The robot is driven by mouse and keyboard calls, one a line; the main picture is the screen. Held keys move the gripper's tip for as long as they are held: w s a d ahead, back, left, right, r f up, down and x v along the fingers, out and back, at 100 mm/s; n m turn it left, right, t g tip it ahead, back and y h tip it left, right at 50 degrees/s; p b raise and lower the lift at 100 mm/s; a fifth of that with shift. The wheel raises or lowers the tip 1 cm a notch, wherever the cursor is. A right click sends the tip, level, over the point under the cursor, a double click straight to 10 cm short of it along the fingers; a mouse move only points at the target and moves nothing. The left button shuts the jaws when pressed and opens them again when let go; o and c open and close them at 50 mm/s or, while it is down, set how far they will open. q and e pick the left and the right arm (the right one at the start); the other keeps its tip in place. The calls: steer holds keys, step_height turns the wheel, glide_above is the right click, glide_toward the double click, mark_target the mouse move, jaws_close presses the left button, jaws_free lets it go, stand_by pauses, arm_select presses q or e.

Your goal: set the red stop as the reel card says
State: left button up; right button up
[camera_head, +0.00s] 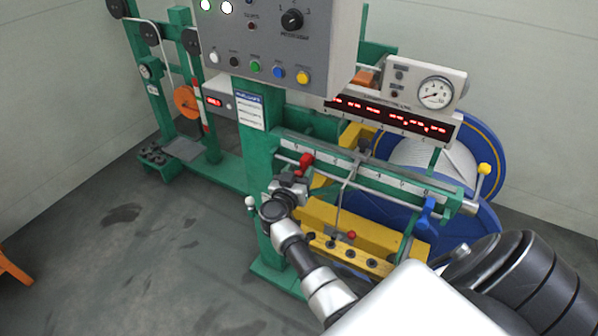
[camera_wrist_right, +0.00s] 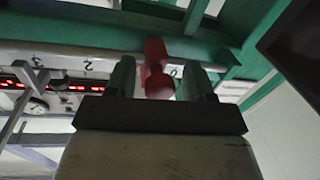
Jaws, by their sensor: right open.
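The red stop (camera_head: 306,161) sits on the rail near the left end of the numbered scale (camera_head: 345,163). My right gripper (camera_head: 291,186) is open just in front of and below it. In the right wrist view the red stop (camera_wrist_right: 156,72) appears between the two open fingers (camera_wrist_right: 158,80), with a gap on each side; whether the fingers reach around it is hard to tell. The reel card (camera_head: 249,111), white with a blue header, hangs on the green post; its text is too small to read. My left gripper is not in view.
A blue stop (camera_head: 427,216) sits near the rail's right end, by a yellow-knobbed lever (camera_head: 484,169). A thin rod and bracket (camera_head: 346,190) crosses the rail mid-scale. The control box (camera_head: 280,45) hangs above. A yellow bar (camera_head: 345,250) lies below.

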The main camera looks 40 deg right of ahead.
steer(key=p+v, duration=0.4)
steer(key=v, duration=0.6)
steer(key=shift+a+p, duration=0.2)
steer(key=shift+p, duration=0.2)
